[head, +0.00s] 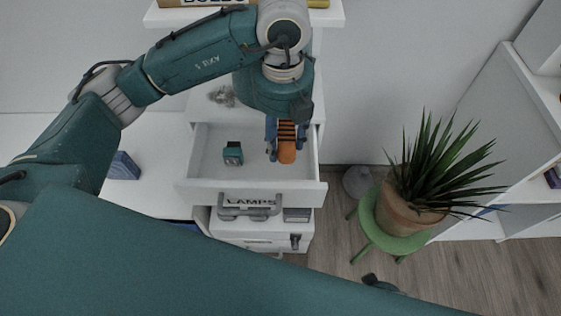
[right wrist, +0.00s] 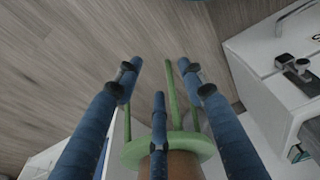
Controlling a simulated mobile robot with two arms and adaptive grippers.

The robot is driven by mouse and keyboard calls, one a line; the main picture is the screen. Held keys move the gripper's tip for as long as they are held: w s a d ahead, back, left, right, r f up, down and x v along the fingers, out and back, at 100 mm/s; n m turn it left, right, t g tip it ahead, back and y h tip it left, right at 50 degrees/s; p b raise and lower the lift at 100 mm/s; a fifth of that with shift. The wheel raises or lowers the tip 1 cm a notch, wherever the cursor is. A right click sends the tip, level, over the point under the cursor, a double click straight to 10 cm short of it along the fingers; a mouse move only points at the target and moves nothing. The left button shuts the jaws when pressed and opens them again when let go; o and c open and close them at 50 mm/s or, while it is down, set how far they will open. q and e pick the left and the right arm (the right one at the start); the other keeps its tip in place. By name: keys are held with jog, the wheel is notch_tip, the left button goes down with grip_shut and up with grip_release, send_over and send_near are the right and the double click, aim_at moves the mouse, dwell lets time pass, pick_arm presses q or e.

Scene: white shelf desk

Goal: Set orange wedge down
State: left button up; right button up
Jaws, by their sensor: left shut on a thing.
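The orange wedge (head: 287,152) is held by my left gripper (head: 279,147), which points down over the right part of an open white drawer (head: 205,185). The fingers are closed on the wedge. Whether the wedge touches the drawer floor I cannot tell. My right gripper (right wrist: 165,85) shows in the right wrist view with its blue fingers spread and nothing between them. It is above the floor near the green stool.
A small teal object (head: 233,153) lies in the drawer, left of the wedge. The drawer front carries a LAMPS label. A potted plant (head: 412,213) stands on a green stool (head: 372,232) to the right. A blue object (head: 124,166) lies on the white surface at left.

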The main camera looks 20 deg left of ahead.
pick_arm(q)
notch_tip(320, 180, down, 9)
jog(key=shift+r+b, duration=0.1)
jog(key=shift+b, duration=0.4)
pick_arm(e)
jog(key=r, duration=0.1)
jog(key=w+r, duration=0.1)
jog(key=r, duration=0.2)
jog(key=shift+w+a, duration=0.1)
jog(key=shift+w, duration=0.2)
pick_arm(q)
jog(key=shift+f, duration=0.2)
pick_arm(e)
jog(key=shift+w+r, duration=0.15)
jog(key=shift+r, duration=0.25)
jog(key=shift+r, duration=0.1)
pick_arm(q)
jog(key=shift+f, duration=0.15)
jog(key=shift+f+b, duration=0.25)
jog(key=shift+b, duration=0.25)
jog(key=o, duration=0.8)
jog(key=shift+o, duration=0.7)
pick_arm(e)
notch_tip(320, 180, up, 2)
jog(key=shift+w+r, duration=0.1)
jog(key=shift+r, duration=0.1)
